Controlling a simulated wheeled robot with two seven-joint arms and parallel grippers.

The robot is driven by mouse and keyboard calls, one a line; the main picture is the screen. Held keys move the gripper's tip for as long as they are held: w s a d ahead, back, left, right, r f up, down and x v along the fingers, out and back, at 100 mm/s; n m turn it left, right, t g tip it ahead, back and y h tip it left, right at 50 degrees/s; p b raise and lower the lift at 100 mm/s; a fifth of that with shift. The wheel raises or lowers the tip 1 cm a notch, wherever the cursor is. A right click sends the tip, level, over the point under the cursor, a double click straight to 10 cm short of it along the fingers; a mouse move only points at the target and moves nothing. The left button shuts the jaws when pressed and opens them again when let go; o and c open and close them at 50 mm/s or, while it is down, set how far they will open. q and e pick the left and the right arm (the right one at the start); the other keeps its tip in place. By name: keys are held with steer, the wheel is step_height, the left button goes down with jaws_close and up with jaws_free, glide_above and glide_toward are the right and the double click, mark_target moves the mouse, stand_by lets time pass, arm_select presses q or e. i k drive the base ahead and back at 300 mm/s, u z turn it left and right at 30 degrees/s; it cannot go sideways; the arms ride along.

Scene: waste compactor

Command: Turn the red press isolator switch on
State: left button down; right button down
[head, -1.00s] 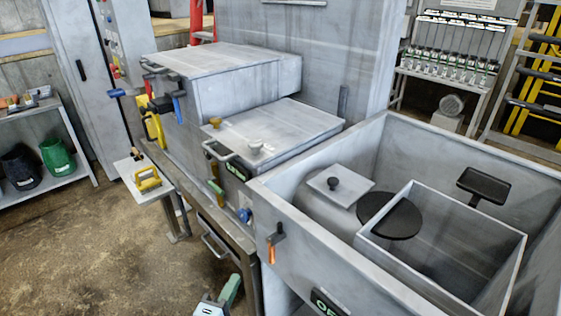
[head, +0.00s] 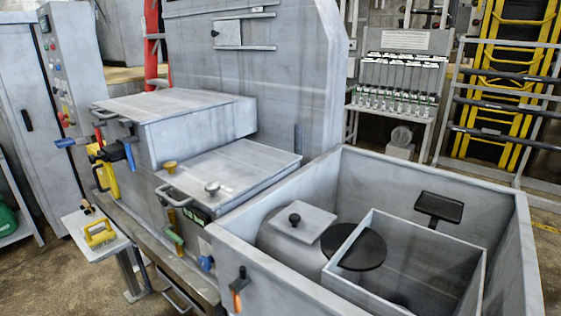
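A grey control cabinet (head: 20,105) stands at the far left. Its side panel (head: 52,62) carries small coloured buttons and a red and yellow control (head: 68,114) low down. A small red handle (head: 98,136) shows at the left edge of the grey machine (head: 205,120), near blue and yellow handles. The parts are too small to tell which is the press isolator switch or how it is set. Neither of my grippers is in view.
A small white stand with a yellow handle (head: 98,234) is in front of the machine. A large open grey bin (head: 505,225) fills the right foreground. Concrete floor (head: 50,280) is free at the lower left.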

mark_target(62, 117)
steer(key=u, duration=1.5)
steer(key=k, duration=0.8)
steer(key=u, duration=0.85)
steer(key=i, duration=4.25)
steer(key=z, duration=0.25)
steer(key=i, duration=2.05)
steer(key=z, duration=0.15)
